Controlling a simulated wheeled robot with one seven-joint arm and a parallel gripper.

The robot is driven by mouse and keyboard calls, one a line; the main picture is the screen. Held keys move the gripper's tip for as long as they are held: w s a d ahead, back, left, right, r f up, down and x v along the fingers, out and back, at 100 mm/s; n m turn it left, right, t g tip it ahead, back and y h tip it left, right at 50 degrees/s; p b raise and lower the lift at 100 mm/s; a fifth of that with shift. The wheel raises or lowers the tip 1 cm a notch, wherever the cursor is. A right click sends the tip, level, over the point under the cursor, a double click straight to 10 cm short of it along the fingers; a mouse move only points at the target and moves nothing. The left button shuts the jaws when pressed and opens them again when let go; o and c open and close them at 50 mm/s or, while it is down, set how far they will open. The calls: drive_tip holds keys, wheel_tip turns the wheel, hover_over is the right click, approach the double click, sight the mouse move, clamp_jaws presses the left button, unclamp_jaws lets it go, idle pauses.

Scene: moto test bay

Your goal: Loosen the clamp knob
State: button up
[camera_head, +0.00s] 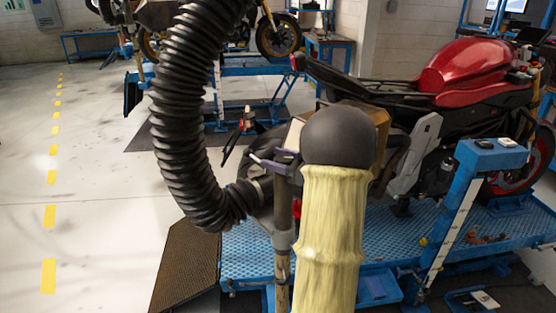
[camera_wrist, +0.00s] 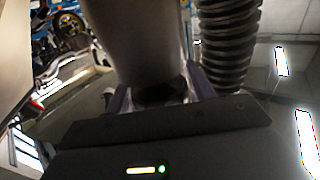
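The black knob (camera_wrist: 160,93) shows as a dark shape between the two purple fingers of my gripper (camera_wrist: 160,88) in the wrist view. A wide grey cylinder, blurred and close, covers its upper side. The fingers stand on either side of the knob; whether they press on it I cannot tell. In the head view purple parts that look like my gripper (camera_head: 277,160) are at the top of a thin upright post (camera_head: 283,215), beside the lower end of a black ribbed hose (camera_head: 185,130). My cream-sleeved arm hides much of this spot, and the knob cannot be made out there.
The hose also hangs close on the right in the wrist view (camera_wrist: 228,40). A red motorcycle (camera_head: 470,68) stands on a blue lift platform (camera_head: 400,235) behind and right. A blue post (camera_head: 450,215) rises at the right. The pale floor (camera_head: 105,180) at left is clear.

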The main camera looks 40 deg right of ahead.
drive_tip(key=shift+o, duration=1)
drive_tip(key=shift+s+f, duration=0.1)
drive_tip(key=shift+s, duration=0.05)
drive_tip(key=shift+s+d, duration=0.2)
drive_tip(key=shift+s, duration=0.1)
drive_tip(key=b+v, duration=0.1)
drive_tip(key=v, duration=1.5)
drive_tip(key=shift+s+b, duration=0.2)
drive_tip(key=shift+b, duration=0.2)
drive_tip(key=shift+w, duration=0.1)
